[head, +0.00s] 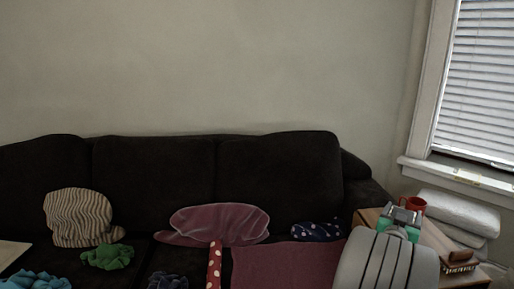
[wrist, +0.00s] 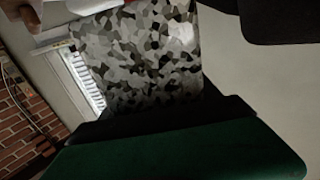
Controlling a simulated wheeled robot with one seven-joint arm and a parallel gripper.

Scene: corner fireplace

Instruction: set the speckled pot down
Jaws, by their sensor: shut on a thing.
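The speckled pot (wrist: 140,60), patterned in black, grey and white, fills the upper middle of the wrist view. It lies between a dark finger pad at the upper right and a dark and green finger at the bottom. My gripper (head: 401,216) is shut on it. In the head view my gripper is at the lower right, over or in front of a wooden side table (head: 372,217). The pot cannot be made out there. I cannot tell whether its base touches the table.
A red mug (head: 413,204) shows just behind my gripper. White folded bedding (head: 455,212) is stacked at the right, below the window. A dark sofa (head: 165,165) with a striped cushion (head: 78,218), pink cushion (head: 215,224) and several cloths spans the left and middle.

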